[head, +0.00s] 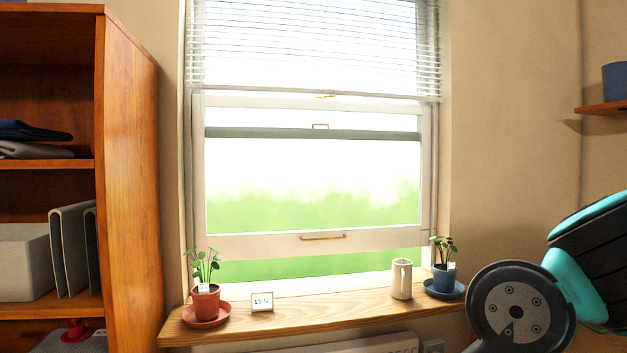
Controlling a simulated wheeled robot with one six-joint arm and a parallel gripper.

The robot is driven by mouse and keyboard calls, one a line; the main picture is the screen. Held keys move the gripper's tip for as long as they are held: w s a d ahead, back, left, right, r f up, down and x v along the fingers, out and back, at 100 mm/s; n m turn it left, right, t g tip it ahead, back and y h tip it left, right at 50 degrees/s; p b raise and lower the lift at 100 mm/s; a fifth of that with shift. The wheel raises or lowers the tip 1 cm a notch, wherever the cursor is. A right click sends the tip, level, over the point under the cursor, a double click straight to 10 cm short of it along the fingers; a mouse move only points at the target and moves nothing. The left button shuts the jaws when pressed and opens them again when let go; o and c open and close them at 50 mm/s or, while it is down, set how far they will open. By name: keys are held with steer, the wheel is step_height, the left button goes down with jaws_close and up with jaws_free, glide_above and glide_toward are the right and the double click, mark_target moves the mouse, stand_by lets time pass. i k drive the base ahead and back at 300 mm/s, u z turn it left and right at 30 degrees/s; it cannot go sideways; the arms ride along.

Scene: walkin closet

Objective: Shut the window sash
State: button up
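The window sash (255,243) is a white frame with glass in the middle of the head view. Its bottom rail is raised above the wooden sill (350,310), with a gap showing green outside. A brass handle (323,237) is fixed on the middle of the bottom rail. My gripper is not in view; only part of my arm shows at the lower right, apart from the window.
On the sill stand a plant in a terracotta pot (206,301) at left, a small card (262,302), a cream jug (401,279) and a plant in a blue pot (443,278) at right. Blinds (315,45) cover the top. A wooden shelf unit (130,180) stands left.

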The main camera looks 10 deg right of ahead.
mark_target(248, 246)
steer(key=z, duration=0.05)
steer(key=i, duration=2.25)
steer(key=u, duration=0.05)
